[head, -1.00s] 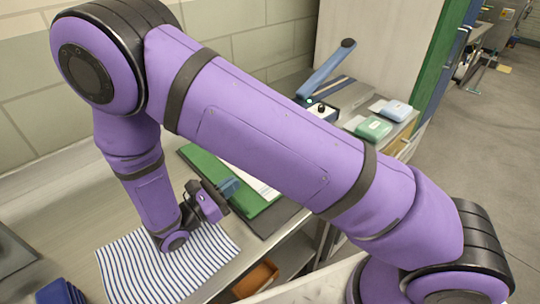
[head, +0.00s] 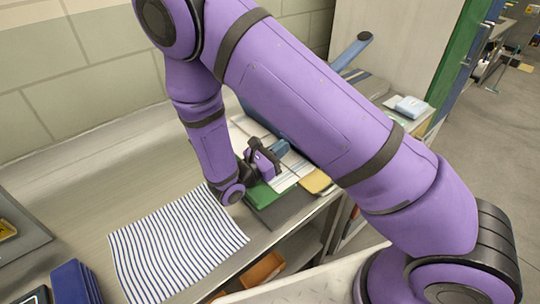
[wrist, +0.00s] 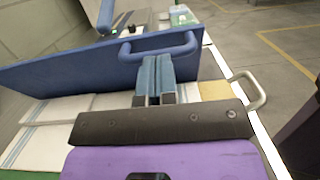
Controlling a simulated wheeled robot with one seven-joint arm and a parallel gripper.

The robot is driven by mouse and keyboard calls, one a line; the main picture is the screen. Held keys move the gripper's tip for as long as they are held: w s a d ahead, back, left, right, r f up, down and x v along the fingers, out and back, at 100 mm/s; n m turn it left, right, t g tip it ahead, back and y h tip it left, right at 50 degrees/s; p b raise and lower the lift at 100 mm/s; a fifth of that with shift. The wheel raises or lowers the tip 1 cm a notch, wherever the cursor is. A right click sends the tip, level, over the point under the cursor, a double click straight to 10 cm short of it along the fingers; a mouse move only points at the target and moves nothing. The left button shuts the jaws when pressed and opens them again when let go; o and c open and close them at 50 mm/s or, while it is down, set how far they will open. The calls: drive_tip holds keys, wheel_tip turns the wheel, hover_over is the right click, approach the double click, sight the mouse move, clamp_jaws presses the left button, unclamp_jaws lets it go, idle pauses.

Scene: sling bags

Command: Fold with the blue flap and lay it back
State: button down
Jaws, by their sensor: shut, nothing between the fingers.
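The blue flap (wrist: 60,76) is a broad flat panel with a blue loop handle (wrist: 188,42); it appears raised at a tilt in the wrist view. Part of it shows in the head view (head: 258,119), mostly hidden behind my arm. My gripper (wrist: 155,62) is shut and empty, its fingertips in front of the panel near the handle; I cannot tell if they touch. In the head view my gripper (head: 281,147) is over the folding board. A white striped cloth (head: 287,176) lies on the board, partly hidden. The green flap (head: 261,193) lies flat at the near side.
A blue-and-white striped cloth (head: 175,245) lies flat left of the board. Folded dark blue cloths (head: 73,283) are at the lower left. A tan piece (head: 317,182) lies at the board's right. A blue lever (head: 352,52) stands behind. The back-left tabletop is clear.

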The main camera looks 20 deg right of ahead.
drive_tip(key=shift+w+d, duration=0.1)
drive_tip(key=shift+d, duration=0.2)
drive_tip(key=shift+r, duration=0.1)
drive_tip(key=shift+w+d+r+y, duration=0.25)
drive_tip(key=shift+d+r+y, duration=0.25)
drive_tip(key=shift+d, duration=0.1)
drive_tip(key=shift+a, duration=0.1)
